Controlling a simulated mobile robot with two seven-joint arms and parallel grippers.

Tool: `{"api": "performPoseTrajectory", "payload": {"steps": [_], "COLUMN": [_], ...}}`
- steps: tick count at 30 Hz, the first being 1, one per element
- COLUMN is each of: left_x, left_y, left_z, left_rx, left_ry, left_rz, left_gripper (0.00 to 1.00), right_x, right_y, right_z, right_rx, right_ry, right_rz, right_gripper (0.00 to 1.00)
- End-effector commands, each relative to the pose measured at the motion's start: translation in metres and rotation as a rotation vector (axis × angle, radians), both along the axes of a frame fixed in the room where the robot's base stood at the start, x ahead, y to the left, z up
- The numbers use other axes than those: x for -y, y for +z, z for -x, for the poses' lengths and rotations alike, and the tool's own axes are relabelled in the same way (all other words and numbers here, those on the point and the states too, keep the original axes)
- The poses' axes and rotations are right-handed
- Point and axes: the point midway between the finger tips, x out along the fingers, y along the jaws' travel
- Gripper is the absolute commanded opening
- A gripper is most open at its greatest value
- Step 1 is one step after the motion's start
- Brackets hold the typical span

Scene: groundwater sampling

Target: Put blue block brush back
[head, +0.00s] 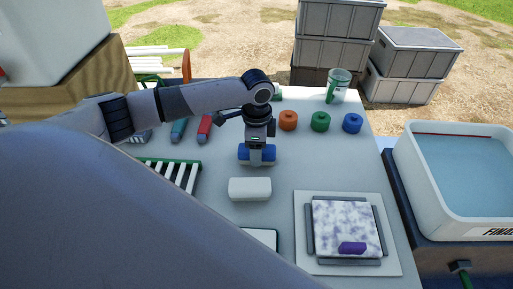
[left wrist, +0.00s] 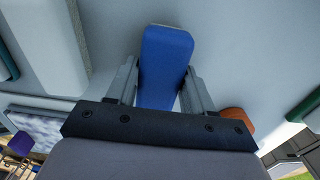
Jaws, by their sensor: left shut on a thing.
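The blue block brush (head: 243,153) is between the fingers of my left gripper (head: 257,160), near the middle of the table (head: 285,212). In the left wrist view the blue block (left wrist: 166,55) sits between the two grey fingers of the left gripper (left wrist: 161,80), which are shut on it. I cannot tell whether its underside touches the table. A white block (head: 250,189) lies just in front of it. My right gripper is not in view.
Orange (head: 288,120), green (head: 320,122) and blue (head: 352,123) round pieces stand at the back right. A slotted rack (head: 182,174) is to the left. A tray with a speckled pad (head: 340,220) and purple piece is at right front. A water basin (head: 465,175) stands beyond the table.

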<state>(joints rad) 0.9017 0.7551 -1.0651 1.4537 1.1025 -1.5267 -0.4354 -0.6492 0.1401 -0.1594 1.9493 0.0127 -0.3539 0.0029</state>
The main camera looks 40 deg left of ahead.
Motion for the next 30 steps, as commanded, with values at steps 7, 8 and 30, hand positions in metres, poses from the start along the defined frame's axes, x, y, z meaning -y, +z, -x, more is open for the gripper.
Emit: {"api": "performPoseTrajectory", "payload": {"steps": [7,8,30], "left_x": [0.0,0.0,0.0], "left_y": [-0.002,-0.002,0.093], "left_z": [0.0,0.0,-0.001], "left_rx": [0.0,0.0,0.003], "left_ry": [0.0,0.0,0.0], "left_rz": [0.0,0.0,0.002], "left_gripper": [0.77,0.77,0.77], "right_x": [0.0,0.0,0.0], "right_y": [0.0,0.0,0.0], "right_z": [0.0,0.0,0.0], "right_rx": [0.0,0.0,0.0], "right_ry": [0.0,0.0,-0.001], "right_rz": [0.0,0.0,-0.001], "right_gripper": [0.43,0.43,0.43]}}
